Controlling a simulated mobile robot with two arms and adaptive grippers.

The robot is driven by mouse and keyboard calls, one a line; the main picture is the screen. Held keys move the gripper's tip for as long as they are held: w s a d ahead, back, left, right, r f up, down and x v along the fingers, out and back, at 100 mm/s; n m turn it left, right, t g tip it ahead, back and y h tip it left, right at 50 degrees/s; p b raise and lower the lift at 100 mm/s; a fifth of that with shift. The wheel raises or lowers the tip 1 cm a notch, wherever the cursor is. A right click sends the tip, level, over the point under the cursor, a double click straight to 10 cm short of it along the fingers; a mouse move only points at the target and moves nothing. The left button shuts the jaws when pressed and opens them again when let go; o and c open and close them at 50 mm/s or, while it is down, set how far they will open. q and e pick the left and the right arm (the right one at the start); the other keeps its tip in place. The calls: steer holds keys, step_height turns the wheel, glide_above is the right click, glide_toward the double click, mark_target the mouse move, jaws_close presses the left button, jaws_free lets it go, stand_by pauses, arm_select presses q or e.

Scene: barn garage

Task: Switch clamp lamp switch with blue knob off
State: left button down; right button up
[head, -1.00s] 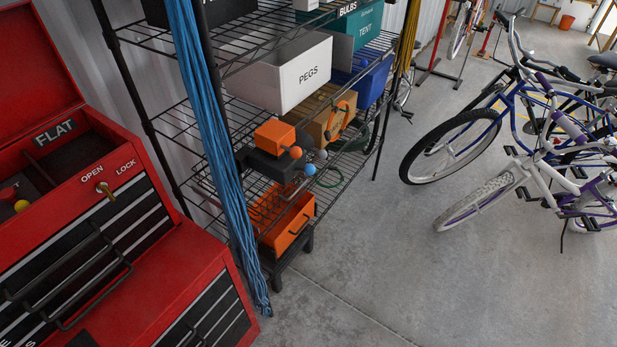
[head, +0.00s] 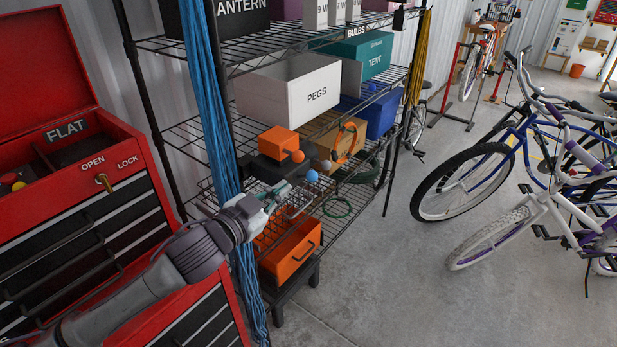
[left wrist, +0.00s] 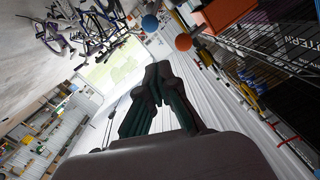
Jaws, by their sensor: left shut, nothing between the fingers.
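The blue knob (head: 312,175) sticks out from the dark unit (head: 268,167) on the wire shelf, below an orange knob (head: 298,156) and beside a grey knob (head: 325,165). An orange box (head: 280,140) sits above the dark unit. My left gripper (head: 284,187) is shut and empty, just left of and slightly below the blue knob in the head view, seemingly apart from it. In the left wrist view the closed fingers (left wrist: 160,68) point up, with the blue knob (left wrist: 150,22) beyond them and the orange knob (left wrist: 183,41) to its right. My right gripper is out of view.
Blue cords (head: 205,110) hang down the shelf's front left post. A red tool chest (head: 110,165) stands at left beneath my left arm. A white PEGS bin (head: 290,92) and an orange bin (head: 290,252) share the rack. Bicycles stand right; the concrete floor between is clear.

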arm_select(q)
steer(key=shift+s+d+r+m+h, duration=0.15)
steer(key=shift+s+d+r, duration=0.15)
steer(key=shift+r, duration=0.2)
steer(key=shift+s+d+r+m+h, duration=0.15)
steer(key=shift+s+d+r, duration=0.05)
steer(key=shift+s+r, duration=0.25)
steer(key=shift+w, duration=0.2)
steer(key=p, duration=0.4)
glide_above(309, 175)
steer(key=s, duration=0.4)
steer(key=shift+w+f, duration=0.3)
steer(key=shift+f, duration=0.4)
steer(key=shift+w+f, duration=0.3)
steer(key=shift+f, duration=0.35)
steer(key=shift+w+f, duration=0.3)
steer(key=shift+f, duration=0.4)
